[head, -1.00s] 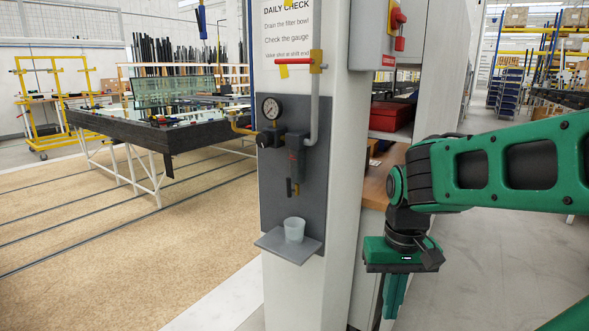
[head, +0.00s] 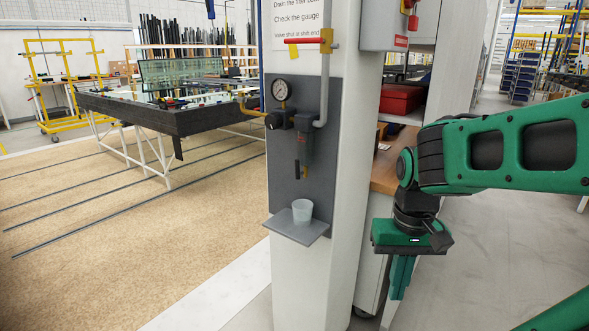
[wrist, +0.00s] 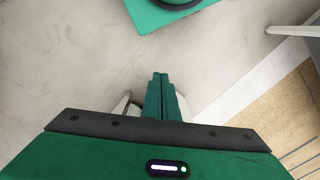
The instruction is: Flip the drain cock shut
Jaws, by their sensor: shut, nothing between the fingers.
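The drain cock (head: 305,171) is a small brass-coloured piece under the dark filter bowl (head: 306,143) on a grey panel on a white column. A short dark lever (head: 297,169) hangs down beside it, roughly vertical. A translucent cup (head: 302,211) stands below on a small grey shelf (head: 296,230). My gripper (head: 401,284) points down, right of the column and well apart from the cock. In the wrist view its green fingers (wrist: 160,80) are together and empty above the pale floor. The cock is not visible in the wrist view.
A pressure gauge (head: 280,90) and a horizontal red valve handle (head: 304,41) are above the bowl. A cabinet with a wooden shelf (head: 394,168) stands right of the column, close to my arm. A black-edged table (head: 175,120) is at the left. Floor is clear in front.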

